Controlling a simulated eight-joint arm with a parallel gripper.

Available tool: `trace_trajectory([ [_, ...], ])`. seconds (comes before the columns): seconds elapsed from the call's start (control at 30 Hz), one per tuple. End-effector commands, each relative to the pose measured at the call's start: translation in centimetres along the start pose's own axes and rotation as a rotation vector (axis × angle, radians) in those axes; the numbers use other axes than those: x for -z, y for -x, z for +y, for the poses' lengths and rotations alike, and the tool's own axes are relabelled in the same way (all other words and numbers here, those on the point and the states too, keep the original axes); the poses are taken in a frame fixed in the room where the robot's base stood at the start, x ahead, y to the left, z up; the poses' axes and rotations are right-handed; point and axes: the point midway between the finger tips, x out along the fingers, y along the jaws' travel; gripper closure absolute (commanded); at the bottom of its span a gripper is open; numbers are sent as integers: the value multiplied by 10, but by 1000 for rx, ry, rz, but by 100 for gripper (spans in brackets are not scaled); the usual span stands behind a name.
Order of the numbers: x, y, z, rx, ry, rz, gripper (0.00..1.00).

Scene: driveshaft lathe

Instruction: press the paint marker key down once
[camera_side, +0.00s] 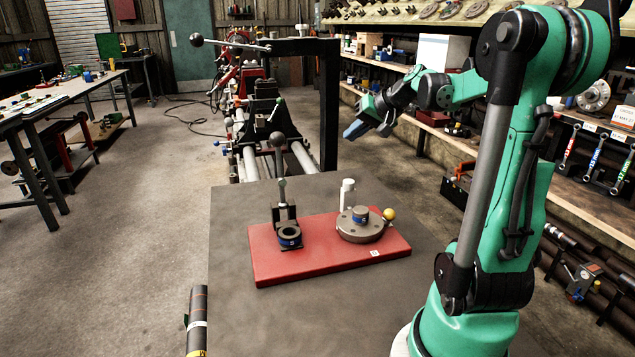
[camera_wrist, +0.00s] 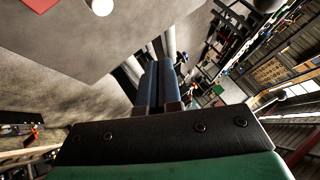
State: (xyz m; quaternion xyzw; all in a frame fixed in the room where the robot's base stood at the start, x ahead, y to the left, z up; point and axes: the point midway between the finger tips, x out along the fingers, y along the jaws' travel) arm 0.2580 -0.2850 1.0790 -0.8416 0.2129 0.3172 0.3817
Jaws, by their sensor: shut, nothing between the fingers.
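A red base plate (camera_side: 330,265) lies on the grey table and carries two small fixtures. The left fixture (camera_side: 287,222) has an upright ball-topped lever and a dark ring with a blue insert. I cannot tell which part is the paint marker key. My gripper (camera_side: 354,131) is raised behind and above the plate, touching nothing. Its blue fingers are together and empty in the wrist view (camera_wrist: 159,80).
The grey table (camera_side: 235,265) has bare room around the plate. A dark post and crossbar (camera_side: 329,110) stand behind it, beside lathe machinery (camera_side: 262,125). Shelves (camera_side: 600,215) line the right. In the wrist view, a red corner (camera_wrist: 38,4) and a white round thing (camera_wrist: 102,6) show.

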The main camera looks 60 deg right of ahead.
Motion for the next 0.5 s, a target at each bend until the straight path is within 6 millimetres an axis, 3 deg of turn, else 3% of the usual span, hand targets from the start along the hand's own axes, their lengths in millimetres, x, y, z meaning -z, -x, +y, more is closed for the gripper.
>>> trace_trajectory([
  [0.5,-34,-47,34,0,0,0,100],
])
